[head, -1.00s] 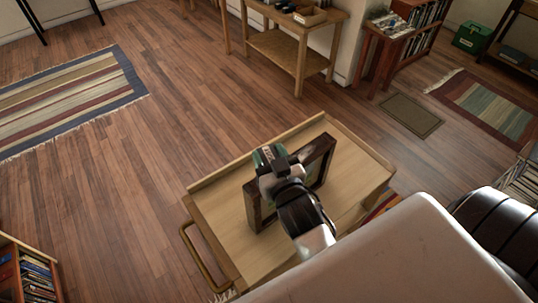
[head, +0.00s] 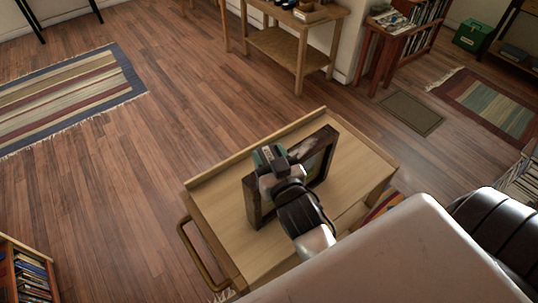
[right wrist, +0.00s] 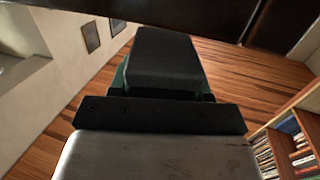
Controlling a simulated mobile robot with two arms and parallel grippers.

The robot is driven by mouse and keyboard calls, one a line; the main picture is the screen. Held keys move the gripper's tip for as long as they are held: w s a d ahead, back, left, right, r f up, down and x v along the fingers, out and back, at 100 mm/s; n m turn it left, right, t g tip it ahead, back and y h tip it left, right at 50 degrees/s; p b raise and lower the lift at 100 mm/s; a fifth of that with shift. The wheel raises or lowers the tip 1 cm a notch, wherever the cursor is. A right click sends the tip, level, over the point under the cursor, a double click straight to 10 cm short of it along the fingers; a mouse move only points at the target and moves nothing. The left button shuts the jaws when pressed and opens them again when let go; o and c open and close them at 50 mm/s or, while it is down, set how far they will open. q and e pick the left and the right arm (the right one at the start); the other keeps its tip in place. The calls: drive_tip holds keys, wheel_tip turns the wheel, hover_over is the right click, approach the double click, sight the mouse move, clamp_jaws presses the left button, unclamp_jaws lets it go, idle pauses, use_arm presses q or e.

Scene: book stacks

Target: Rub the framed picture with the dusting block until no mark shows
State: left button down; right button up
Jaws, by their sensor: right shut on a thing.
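The framed picture (head: 327,157) stands upright on a small wooden cart and has a dark brown frame. Part of its greenish face shows to the right of my gripper, and the rest is hidden behind it. I cannot make out any mark. My right gripper (head: 271,165) is shut on the dusting block (head: 262,157), dark with green, at the picture's upper left. Whether the block touches the picture's face I cannot tell. In the right wrist view the block (right wrist: 162,60) sits ahead of the jaws, below a dark bar across the top. My left gripper is not in view.
The cart's top (head: 225,205) has a raised back edge and a metal handle (head: 197,262) on its left. A wooden table (head: 290,50), a bookcase (head: 410,35) and a striped rug (head: 70,90) are farther off.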

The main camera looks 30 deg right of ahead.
drive_tip(key=shift+f+b, duration=0.7)
drive_tip(key=shift+f, duration=0.35)
drive_tip(key=shift+d+r, duration=0.1)
